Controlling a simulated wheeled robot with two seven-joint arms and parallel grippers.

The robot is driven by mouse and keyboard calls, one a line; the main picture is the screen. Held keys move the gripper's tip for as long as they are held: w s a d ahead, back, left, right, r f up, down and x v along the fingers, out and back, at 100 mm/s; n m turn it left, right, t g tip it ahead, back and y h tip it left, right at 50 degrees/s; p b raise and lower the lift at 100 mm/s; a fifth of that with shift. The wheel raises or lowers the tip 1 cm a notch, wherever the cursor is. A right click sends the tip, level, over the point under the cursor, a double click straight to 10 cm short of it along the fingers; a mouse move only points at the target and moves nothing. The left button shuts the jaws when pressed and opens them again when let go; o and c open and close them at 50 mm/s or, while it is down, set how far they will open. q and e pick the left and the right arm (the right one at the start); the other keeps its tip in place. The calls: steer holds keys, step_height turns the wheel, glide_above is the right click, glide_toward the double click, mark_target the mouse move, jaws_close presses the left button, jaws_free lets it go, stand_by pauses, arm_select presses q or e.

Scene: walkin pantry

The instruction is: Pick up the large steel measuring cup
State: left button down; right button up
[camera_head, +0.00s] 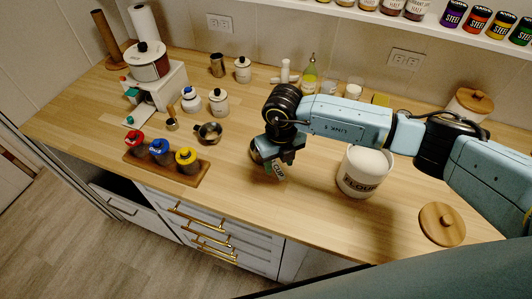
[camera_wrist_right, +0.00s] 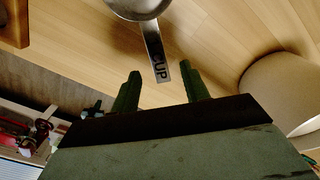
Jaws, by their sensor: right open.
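The large steel measuring cup (camera_wrist_right: 140,8) lies on the wooden counter in the right wrist view, its bowl cut off by the top edge. Its flat steel handle (camera_wrist_right: 157,55), marked "CUP", points toward my right gripper (camera_wrist_right: 160,88). The gripper is open, one finger on each side of the handle's end, with gaps left and right. In the head view the cup (camera_head: 257,152) is mostly hidden under my right gripper (camera_head: 279,168), beside the lettered handle. My left gripper is not in view.
A white flour canister (camera_head: 362,178) stands close right of the gripper, with a wooden lid (camera_head: 442,224) farther right. A smaller steel cup (camera_head: 208,132) lies to the left. A wooden rack (camera_head: 190,174) of colored-lid jars sits at the front left. The counter front is clear.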

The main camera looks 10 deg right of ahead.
mark_target(279, 171)
step_height(279, 171, down, 4)
steer(key=shift+p, duration=0.4)
steer(key=shift+s+f, duration=0.1)
steer(key=shift+f, duration=0.3)
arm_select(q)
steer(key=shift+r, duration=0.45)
arm_select(e)
jaws_close()
